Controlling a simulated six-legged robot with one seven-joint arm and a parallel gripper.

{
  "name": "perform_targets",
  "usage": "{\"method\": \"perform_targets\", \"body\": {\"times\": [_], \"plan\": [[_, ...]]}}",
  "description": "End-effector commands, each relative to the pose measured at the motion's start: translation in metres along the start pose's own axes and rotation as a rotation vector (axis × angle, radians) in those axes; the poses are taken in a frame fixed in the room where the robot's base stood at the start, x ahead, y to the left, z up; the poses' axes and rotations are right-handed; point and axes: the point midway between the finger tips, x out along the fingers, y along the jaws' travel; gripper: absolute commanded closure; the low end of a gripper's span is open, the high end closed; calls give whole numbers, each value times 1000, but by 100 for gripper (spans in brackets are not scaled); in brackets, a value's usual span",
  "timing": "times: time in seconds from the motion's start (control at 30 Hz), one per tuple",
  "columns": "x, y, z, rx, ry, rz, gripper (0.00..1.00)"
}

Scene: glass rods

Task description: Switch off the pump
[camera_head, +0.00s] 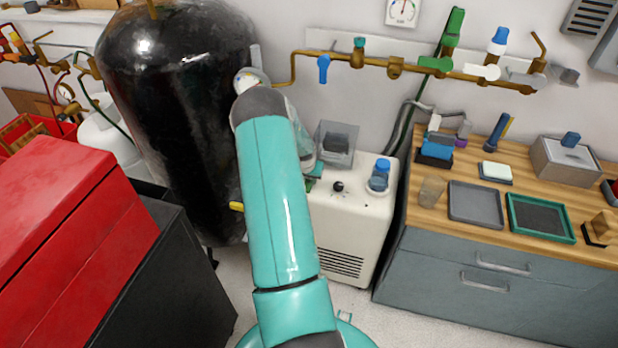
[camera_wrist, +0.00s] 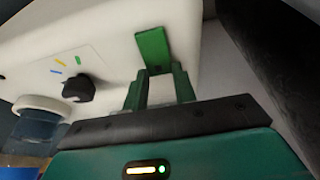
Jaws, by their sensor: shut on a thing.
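The pump is a white box (camera_head: 345,225) with a vented front, standing on the floor in the middle of the head view. Its white casing (camera_wrist: 100,30) fills the upper left of the wrist view. A black knob (camera_wrist: 78,88) on it has yellow, blue and green marks beside it; the knob also shows in the head view (camera_head: 338,187). A bright green flat tab (camera_wrist: 153,48) is on the casing to the right of the knob. My gripper (camera_wrist: 160,74) is shut on the green tab at its lower end. In the head view my arm largely hides the gripper.
A clear box (camera_head: 336,143) and a blue-capped jar (camera_head: 379,175) are on the pump's top. A large black tank (camera_head: 180,110) stands left of it. A wooden-topped bench (camera_head: 440,210) with trays is at the right. A brass pipe with valves (camera_head: 395,66) runs above.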

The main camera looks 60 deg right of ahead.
Motion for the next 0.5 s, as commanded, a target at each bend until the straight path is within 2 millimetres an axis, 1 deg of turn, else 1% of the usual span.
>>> {"method": "perform_targets", "body": {"times": [0.17, 0.2, 0.3, 0.5], "plan": [[0, 0, -1, 0, 1, -1, 96], [0, 0, -1, 0, 1, -1, 69], [0, 0, -1, 0, 0, -1, 51], [0, 0, 0, 0, -1, 0, 51]]}}
